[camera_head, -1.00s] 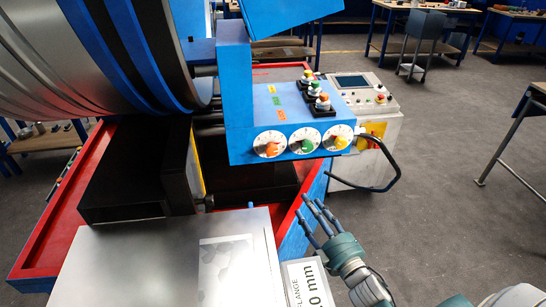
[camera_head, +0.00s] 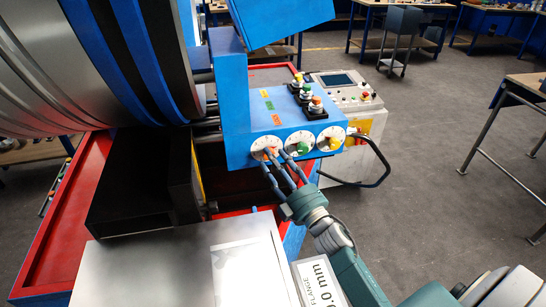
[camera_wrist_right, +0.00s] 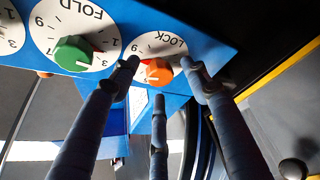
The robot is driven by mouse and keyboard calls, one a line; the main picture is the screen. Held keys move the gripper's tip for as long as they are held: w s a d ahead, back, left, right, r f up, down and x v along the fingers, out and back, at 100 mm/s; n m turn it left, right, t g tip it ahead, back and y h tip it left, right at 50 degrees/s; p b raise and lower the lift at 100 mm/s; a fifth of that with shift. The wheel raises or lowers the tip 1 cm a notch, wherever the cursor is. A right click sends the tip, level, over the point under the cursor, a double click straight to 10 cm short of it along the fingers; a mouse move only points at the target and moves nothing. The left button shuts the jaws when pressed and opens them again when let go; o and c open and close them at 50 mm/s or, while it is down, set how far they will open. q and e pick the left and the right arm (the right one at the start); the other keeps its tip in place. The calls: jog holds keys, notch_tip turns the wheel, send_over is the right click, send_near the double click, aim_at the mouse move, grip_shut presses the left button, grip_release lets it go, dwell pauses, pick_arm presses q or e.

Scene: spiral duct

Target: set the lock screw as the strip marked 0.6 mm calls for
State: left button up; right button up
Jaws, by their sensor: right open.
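The lock screw's orange knob (camera_wrist_right: 159,72) sits on a white dial lettered LOCK on the blue box. In the head view the orange knob (camera_head: 265,153) is the leftmost of three and is partly covered by my fingers. My right gripper (camera_wrist_right: 158,73) is open, with one fingertip on each side of the knob and a third finger below it. Whether they touch it I cannot tell. It also shows in the head view (camera_head: 284,166). A white card (camera_head: 321,283) reads "FLANGE" and ends in "0 mm"; I see no 0.6 mm marking. My left gripper is out of view.
The green knob (camera_wrist_right: 73,53) on the FOLD dial is close beside the LOCK dial. The yellow knob (camera_head: 335,143) is farther right. A grey metal top (camera_head: 150,271) lies in front.

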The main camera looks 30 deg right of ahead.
jog(key=shift+w, duration=0.3)
jog(key=c, duration=1.1)
